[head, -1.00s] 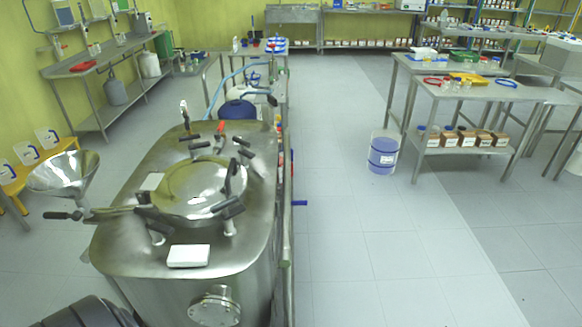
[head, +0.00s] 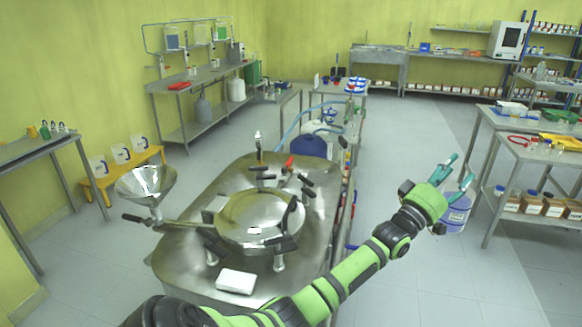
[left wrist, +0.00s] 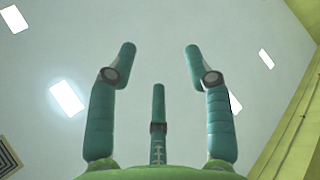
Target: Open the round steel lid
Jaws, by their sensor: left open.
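The round steel lid (head: 247,217) lies flat and closed on top of the steel reactor vessel (head: 180,260), left of centre in the head view. Several black-handled clamps stand around its rim, and a dark curved handle (head: 290,214) rises at its right side. My left gripper (head: 452,175) is open and empty, raised to the right of the vessel and well apart from the lid. My right gripper is not in view.
A steel funnel (head: 147,183) stands at the vessel's left corner. A white box (head: 236,281) sits on the vessel's front top. A blue-and-white bucket (head: 454,214) stands on the floor behind my left gripper. The floor right of the vessel is mostly clear.

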